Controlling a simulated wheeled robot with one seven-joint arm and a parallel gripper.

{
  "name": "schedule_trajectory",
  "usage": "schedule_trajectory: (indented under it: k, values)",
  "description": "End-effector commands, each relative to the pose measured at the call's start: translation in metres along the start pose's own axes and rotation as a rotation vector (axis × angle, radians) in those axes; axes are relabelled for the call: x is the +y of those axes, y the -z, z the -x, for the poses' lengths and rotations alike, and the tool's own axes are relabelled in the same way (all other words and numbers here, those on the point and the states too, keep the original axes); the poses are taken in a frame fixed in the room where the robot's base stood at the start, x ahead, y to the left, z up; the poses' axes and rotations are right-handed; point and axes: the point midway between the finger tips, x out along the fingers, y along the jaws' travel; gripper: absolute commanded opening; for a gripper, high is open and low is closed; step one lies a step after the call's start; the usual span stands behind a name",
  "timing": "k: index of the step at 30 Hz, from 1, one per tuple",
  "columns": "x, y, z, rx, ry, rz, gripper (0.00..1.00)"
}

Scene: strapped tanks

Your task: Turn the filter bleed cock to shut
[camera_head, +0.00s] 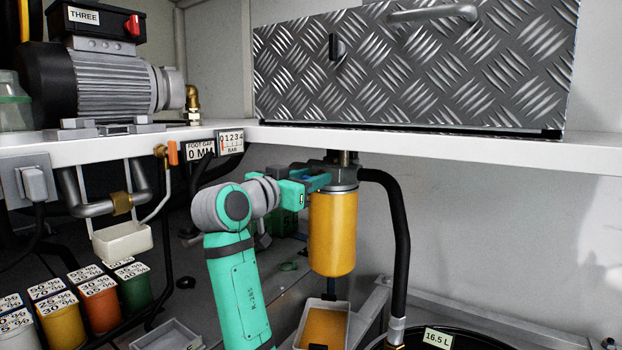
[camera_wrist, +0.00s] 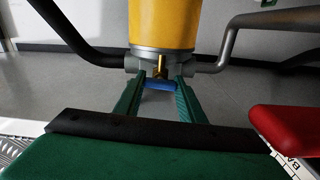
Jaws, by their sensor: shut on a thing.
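The filter (camera_head: 333,232) is a yellow canister hanging from a grey head under the white shelf; in the wrist view its yellow body (camera_wrist: 162,22) is at the top, with the grey head below it. The filter bleed cock has a brass stem (camera_wrist: 160,66) and a blue handle (camera_wrist: 160,85), which lies crosswise in the wrist view. My gripper (camera_wrist: 159,88) is shut on the blue handle, with a green finger on either side of it.
The white shelf (camera_head: 420,148) runs just above my arm. A black hose (camera_head: 401,240) drops right of the filter. A tray (camera_head: 322,325) stands below it. A pressure gauge (camera_head: 231,141) and an orange lever (camera_head: 172,153) are left.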

Motion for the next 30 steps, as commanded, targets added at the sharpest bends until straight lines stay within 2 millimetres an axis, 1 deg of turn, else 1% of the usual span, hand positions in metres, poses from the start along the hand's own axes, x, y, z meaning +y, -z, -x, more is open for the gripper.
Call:
schedule_trajectory:
  k: [8, 30]
  values:
    - [-0.0001, -0.0004, 0.0007, -0.002, 0.002, -0.201, 0.14]
    - [0.0036, -0.0016, 0.0005, 0.000, 0.000, -0.904, 0.14]
